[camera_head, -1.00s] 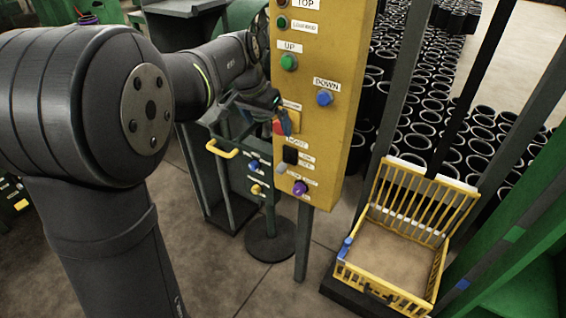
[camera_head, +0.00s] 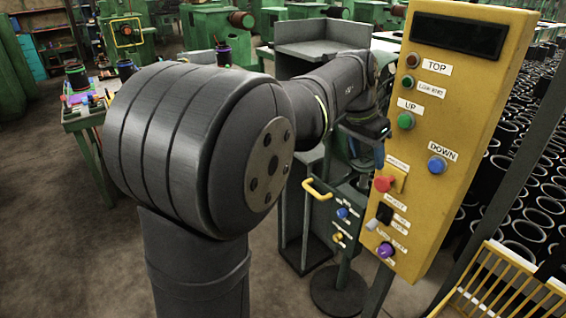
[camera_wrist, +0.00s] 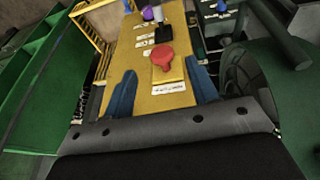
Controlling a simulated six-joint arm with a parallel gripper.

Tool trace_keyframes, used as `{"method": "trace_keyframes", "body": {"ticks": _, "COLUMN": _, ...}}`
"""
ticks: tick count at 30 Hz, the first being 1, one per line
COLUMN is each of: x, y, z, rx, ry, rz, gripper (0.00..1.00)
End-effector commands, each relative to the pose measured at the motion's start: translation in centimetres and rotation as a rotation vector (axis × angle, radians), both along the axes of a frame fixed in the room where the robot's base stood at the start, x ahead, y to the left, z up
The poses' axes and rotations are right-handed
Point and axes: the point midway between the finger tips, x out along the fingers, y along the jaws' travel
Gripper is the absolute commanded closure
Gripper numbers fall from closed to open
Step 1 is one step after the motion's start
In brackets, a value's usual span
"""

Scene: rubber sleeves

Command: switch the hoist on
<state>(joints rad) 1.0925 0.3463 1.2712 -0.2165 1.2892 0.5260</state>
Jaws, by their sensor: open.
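The yellow hoist panel (camera_head: 455,110) stands at the right in the head view and fills the middle of the wrist view (camera_wrist: 150,103). It carries a red mushroom button (camera_head: 384,183), also in the wrist view (camera_wrist: 162,60), with a black switch (camera_head: 385,213) below it, labelled HOIST as far as I can read. The black switch shows beyond the red button in the wrist view (camera_wrist: 163,34). My gripper (camera_wrist: 160,90) is open and empty, its blue fingers either side of the panel's middle, short of the red button. In the head view one blue finger shows at the panel's left edge.
A grey lever (camera_head: 372,225) and a purple knob (camera_head: 386,250) sit below the black switch. Green UP (camera_head: 405,121) and blue DOWN (camera_head: 437,165) buttons are higher. A dark stand with a yellow handle (camera_head: 318,188) is left of the panel. A yellow basket (camera_head: 510,285) is at lower right.

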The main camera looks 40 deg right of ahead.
Motion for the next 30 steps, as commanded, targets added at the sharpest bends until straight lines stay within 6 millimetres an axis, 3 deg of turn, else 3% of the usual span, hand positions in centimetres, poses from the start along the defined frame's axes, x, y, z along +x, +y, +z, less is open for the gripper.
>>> {"method": "trace_keyframes", "body": {"ticks": 1, "x": 0.0, "y": 0.0, "z": 0.0, "rx": 0.0, "ry": 0.0, "rz": 0.0, "gripper": 0.57}}
{"method": "trace_keyframes", "body": {"ticks": 5, "x": -0.2, "y": -0.1, "z": -0.4, "rx": 0.01, "ry": -0.007, "rz": -0.007, "gripper": 0.82}}
{"method": "trace_keyframes", "body": {"ticks": 8, "x": -0.8, "y": -0.2, "z": -1.8, "rx": 0.051, "ry": -0.038, "rz": -0.034, "gripper": 1.0}}
{"method": "trace_keyframes", "body": {"ticks": 18, "x": -5.7, "y": -0.9, "z": -11.9, "rx": 0.366, "ry": -0.376, "rz": -0.314, "gripper": 1.0}}
{"method": "trace_keyframes", "body": {"ticks": 24, "x": -8.4, "y": -1.5, "z": -16.3, "rx": 0.518, "ry": -0.643, "rz": -0.538, "gripper": 1.0}}
{"method": "trace_keyframes", "body": {"ticks": 30, "x": -10.7, "y": -2.6, "z": -19.4, "rx": 0.64, "ry": -0.921, "rz": -0.786, "gripper": 1.0}}
